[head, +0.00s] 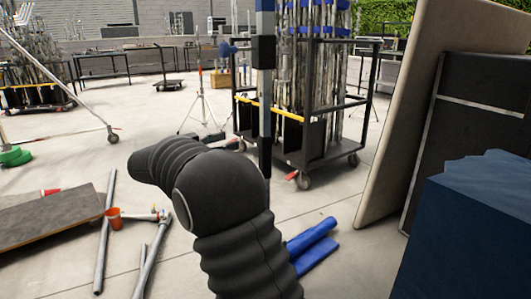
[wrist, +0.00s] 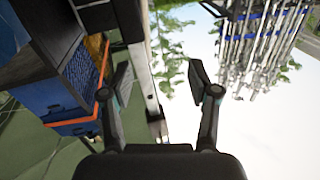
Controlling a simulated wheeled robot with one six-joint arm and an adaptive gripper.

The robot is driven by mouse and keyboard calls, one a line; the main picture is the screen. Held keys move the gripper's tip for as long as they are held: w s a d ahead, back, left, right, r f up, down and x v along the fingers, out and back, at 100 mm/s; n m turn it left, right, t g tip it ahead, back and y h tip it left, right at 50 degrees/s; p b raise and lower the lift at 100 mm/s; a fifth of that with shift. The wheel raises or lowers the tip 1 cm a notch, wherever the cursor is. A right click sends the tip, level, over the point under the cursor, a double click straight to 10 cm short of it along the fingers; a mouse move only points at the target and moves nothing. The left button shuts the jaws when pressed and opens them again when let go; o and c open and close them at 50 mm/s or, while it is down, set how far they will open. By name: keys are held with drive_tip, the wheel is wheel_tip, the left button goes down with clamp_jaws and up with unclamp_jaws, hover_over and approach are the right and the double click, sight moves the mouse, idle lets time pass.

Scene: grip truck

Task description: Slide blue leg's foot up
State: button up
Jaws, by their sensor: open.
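In the head view a slim upright post (head: 264,84) stands just past my arm. It has a blue top section, a grey part, and a black block around it; its lower end is hidden behind my arm. I cannot tell for certain that it is the blue leg, and no foot shows clearly. In the wrist view my gripper (wrist: 160,82) is open with its two fingers apart. A pale metal post (wrist: 148,75) runs through the picture between them, nearer the left finger. I cannot tell its depth, and no contact shows. The gripper is hidden in the head view.
A black wheeled cart (head: 320,140) with metal poles stands behind the post. A beige panel (head: 425,90) and a dark blue block (head: 465,235) close off the right.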

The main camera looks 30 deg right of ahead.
sight(267, 147)
wheel_tip(267, 147, down, 4)
drive_tip(key=s+m+g, duration=0.1)
drive_tip(key=s+g, duration=0.1)
drive_tip(key=g, duration=0.2)
drive_tip(key=d, duration=0.4)
drive_tip(key=d+b, duration=0.1)
drive_tip(key=d, duration=0.3)
drive_tip(key=d+b, duration=0.1)
drive_tip(key=d, duration=0.3)
drive_tip(key=shift+w+d+r, duration=0.2)
drive_tip(key=shift+w+d, duration=0.1)
drive_tip(key=shift+d, duration=0.1)
clamp_jaws()
